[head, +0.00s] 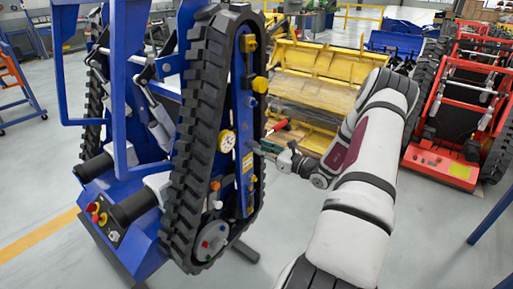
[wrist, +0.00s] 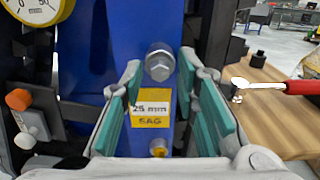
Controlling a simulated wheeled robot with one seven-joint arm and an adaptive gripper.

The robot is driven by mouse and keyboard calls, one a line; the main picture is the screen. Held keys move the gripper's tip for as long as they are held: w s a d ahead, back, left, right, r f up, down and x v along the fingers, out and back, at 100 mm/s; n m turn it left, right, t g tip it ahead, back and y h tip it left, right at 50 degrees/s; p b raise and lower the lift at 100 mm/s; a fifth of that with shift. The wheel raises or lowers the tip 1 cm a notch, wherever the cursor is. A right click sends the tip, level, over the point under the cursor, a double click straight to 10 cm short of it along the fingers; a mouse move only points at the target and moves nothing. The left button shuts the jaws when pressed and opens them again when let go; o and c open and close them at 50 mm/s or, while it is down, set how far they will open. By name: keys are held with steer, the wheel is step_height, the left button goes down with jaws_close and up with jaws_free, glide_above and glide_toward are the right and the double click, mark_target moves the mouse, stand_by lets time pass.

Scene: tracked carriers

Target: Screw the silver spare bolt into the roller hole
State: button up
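A silver hex-head bolt (wrist: 160,62) with a washer sits on the blue track frame (wrist: 85,75) of the blue carrier, above a yellow "25 mm SAG" label (wrist: 150,107). My gripper (wrist: 162,85) is open, its teal-padded fingers on either side of the label. The bolt head shows between and just beyond the fingertips, with no finger seen touching it. In the head view my gripper (head: 258,147) points left at the frame beside the black track (head: 192,140); the bolt is too small to make out there. I cannot tell which opening is the roller hole.
A round yellow-rimmed gauge (wrist: 36,8) and orange and white knobs (wrist: 18,99) stand left of my gripper. A wooden bench top (wrist: 260,105) at right holds a red-handled ratchet (wrist: 298,87) and dark sockets. A red carrier (head: 455,120) stands far right.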

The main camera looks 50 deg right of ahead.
jaws_close()
steer(key=m+p, duration=0.1)
steer(key=m, duration=0.2)
steer(key=shift+r, duration=0.1)
steer(key=m+p, duration=0.1)
steer(key=m, duration=0.3)
steer(key=shift+m, duration=1.4)
